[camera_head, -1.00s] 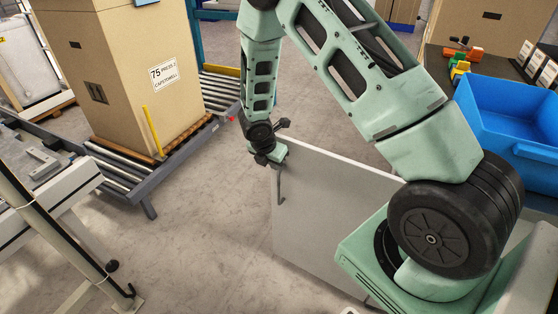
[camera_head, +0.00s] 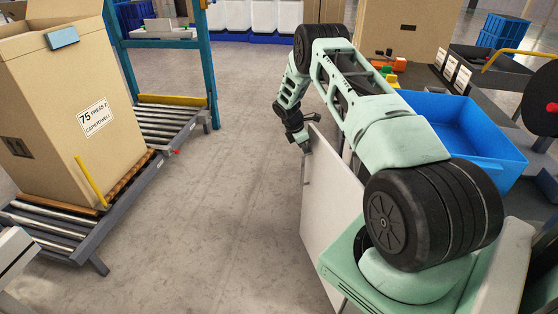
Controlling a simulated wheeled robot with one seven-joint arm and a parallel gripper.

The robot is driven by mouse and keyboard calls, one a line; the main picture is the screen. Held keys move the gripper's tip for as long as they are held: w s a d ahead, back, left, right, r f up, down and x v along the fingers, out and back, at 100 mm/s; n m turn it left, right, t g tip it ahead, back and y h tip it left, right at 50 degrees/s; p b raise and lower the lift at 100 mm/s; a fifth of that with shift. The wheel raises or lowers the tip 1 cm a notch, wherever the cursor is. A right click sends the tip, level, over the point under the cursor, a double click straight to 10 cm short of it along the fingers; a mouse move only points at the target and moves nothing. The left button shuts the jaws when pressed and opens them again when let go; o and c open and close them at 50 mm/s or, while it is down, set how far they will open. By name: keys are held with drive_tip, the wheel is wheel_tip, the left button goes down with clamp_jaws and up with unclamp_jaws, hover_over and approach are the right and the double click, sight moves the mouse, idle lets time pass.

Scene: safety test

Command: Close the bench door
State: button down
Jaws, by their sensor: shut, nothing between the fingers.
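The bench door (camera_head: 323,210) is a flat light-grey panel standing upright and swung out from the bench, seen at a steep angle. A thin dark handle (camera_head: 304,168) shows near its upper free edge. My gripper (camera_head: 305,148) is at the door's top free corner, just above and beside the handle. It is shut with nothing between its fingers. It looks close to the door, but I cannot tell whether it touches. My arm covers the hinge side of the door and part of the bench.
A blue bin (camera_head: 465,140) sits on the dark bench top at right. A large cardboard box (camera_head: 75,105) stands on a roller conveyor (camera_head: 170,122) at left. Another cardboard box (camera_head: 400,30) stands behind my arm. The grey floor (camera_head: 225,190) between conveyor and door is clear.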

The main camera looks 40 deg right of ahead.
drive_tip(key=s+d+m+b, duration=0.1)
drive_tip(key=s+d+m, duration=0.1)
drive_tip(key=s+d, duration=0.2)
drive_tip(key=s+d+m+g+y+b, duration=0.1)
drive_tip(key=s+d, duration=0.4)
drive_tip(key=d, duration=0.5)
drive_tip(key=shift+m+b, duration=0.35)
drive_tip(key=shift+m, duration=0.45)
drive_tip(key=shift+s, duration=0.1)
drive_tip(key=w+a+r, duration=0.4)
drive_tip(key=w+r, duration=0.2)
drive_tip(key=r, duration=0.3)
drive_tip(key=shift+w+a+r, duration=0.15)
drive_tip(key=shift+a+r, duration=0.05)
drive_tip(key=shift+a, duration=0.05)
